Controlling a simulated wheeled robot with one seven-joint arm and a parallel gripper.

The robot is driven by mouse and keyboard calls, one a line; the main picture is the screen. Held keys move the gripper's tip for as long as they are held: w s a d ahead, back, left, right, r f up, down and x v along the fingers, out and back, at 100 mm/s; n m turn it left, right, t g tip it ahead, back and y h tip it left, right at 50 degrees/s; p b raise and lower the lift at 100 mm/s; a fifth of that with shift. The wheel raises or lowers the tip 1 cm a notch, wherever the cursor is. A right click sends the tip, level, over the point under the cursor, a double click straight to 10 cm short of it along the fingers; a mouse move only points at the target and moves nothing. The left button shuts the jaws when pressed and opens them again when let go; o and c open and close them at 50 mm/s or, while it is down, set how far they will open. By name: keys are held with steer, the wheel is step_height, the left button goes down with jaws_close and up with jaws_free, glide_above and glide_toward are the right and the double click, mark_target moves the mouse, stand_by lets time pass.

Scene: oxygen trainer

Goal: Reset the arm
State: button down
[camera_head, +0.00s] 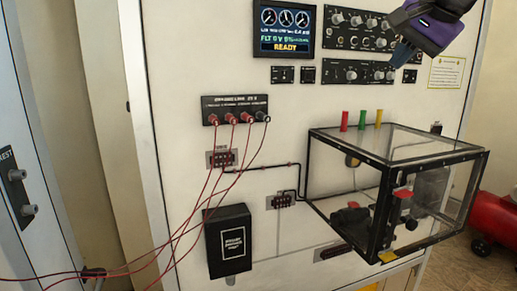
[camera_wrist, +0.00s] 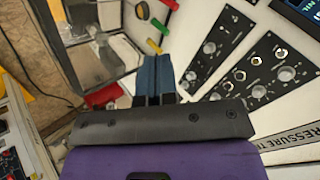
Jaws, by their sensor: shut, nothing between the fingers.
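My gripper (camera_head: 401,54) is at the upper right in the head view, in front of the white panel near the lower knob strip. Its body is purple and black, with blue fingers. In the wrist view the two blue fingers (camera_wrist: 153,78) lie side by side, shut, with nothing between them. The fingertips point toward the panel; whether they touch it I cannot tell.
A clear box with a black frame (camera_head: 395,150) juts from the panel below my gripper. Red, green and yellow pegs (camera_head: 361,118) stand by its top. Red cables (camera_head: 205,195) hang at left from a socket strip (camera_head: 235,109). A lit screen (camera_head: 285,30) reads READY.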

steer(key=s+d+f+n+g+h, duration=0.2)
steer(key=s+f+n, duration=0.7)
steer(key=s+f, duration=1.2)
steer(key=shift+d+n+g, duration=0.3)
steer(key=shift+d+g, duration=0.1)
steer(key=shift+g, duration=0.1)
